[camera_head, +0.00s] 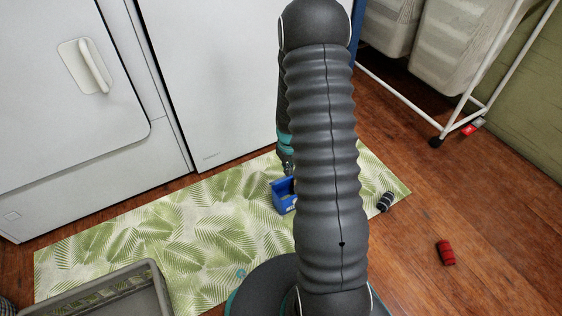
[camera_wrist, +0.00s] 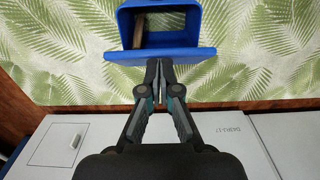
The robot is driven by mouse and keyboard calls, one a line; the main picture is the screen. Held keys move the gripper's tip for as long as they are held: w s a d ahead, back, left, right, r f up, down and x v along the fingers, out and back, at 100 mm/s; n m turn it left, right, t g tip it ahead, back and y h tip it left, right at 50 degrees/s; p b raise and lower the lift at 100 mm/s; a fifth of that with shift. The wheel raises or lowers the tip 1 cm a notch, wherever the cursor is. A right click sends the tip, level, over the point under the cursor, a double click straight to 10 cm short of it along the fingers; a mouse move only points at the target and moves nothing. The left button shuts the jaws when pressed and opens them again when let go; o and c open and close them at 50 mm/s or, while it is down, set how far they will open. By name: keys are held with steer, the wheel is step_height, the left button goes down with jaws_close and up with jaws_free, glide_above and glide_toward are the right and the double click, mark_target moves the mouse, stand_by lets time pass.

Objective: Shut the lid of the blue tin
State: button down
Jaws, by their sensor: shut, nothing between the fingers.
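The blue tin (camera_wrist: 196,25) stands open on the leaf-patterned mat; its inside is visible from above in the wrist view. A brown object (camera_wrist: 139,32) lies inside it at the left. A wide blue flap, which looks like the raised lid (camera_wrist: 120,63), runs along the tin's side nearest my gripper. My gripper (camera_wrist: 159,65) is shut and empty, its tips overlapping the flap's near edge; I cannot tell whether they touch it. In the head view the tin (camera_head: 283,197) is partly hidden behind my arm, with my gripper (camera_head: 287,168) just above it.
White appliances (camera_head: 220,70) stand behind the leaf-patterned mat (camera_head: 180,230). A grey basket (camera_head: 160,285) is at front left. A dark roll (camera_head: 385,201) and a red roll (camera_head: 446,252) lie to the right. A white rack (camera_head: 395,98) holds pale bins. The wood floor at right is mostly clear.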

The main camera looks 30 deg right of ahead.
steer(key=shift+s+f+b, duration=0.5)
steer(key=shift+s+f, duration=0.5)
stand_by(0.5)
steer(key=shift+s+f, duration=0.3)
steer(key=shift+f, duration=0.25)
steer(key=shift+s+f, duration=0.3)
steer(key=shift+f, duration=0.25)
stand_by(0.4)
steer(key=shift+f, duration=0.6)
stand_by(0.7)
steer(key=shift+r, duration=0.1)
stand_by(0.4)
step_height(320, 180, up, 8)
steer(key=p, duration=0.5)
stand_by(0.8)
stand_by(0.4)
